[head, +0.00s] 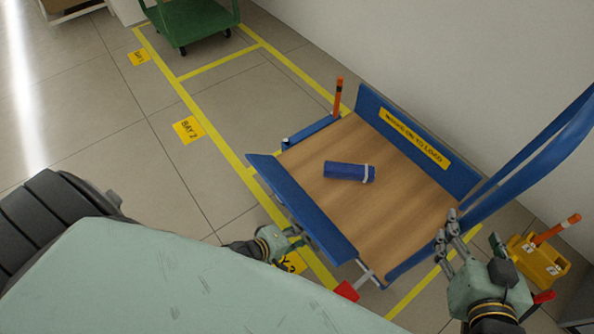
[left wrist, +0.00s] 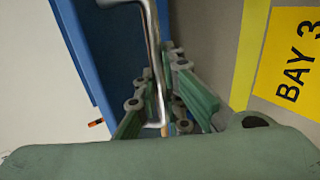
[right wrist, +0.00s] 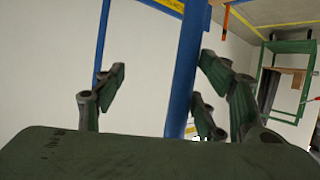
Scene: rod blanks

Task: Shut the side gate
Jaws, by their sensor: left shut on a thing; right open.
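The cart has a brown deck (head: 400,215) and a blue side gate (head: 298,205) along its near left side. The gate's broad face shows beside the deck; its exact tilt is unclear. My left gripper (head: 294,236) is at the gate's outer side. In the left wrist view a silver bar handle (left wrist: 152,50) runs between its fingers (left wrist: 165,105), which are shut on it. My right gripper (head: 450,235) is open at the cart's blue push handle (head: 520,170). In the right wrist view a blue post (right wrist: 186,75) stands between its spread fingers (right wrist: 165,95).
A blue box (head: 343,171) with a white band lies on the deck. A labelled blue wall (head: 385,115) closes the far side. An orange-topped post (head: 338,95) stands at one corner, a red pedal-like part (head: 346,291) low in front. A yellow case (head: 540,262) and green cart (head: 190,20) stand nearby.

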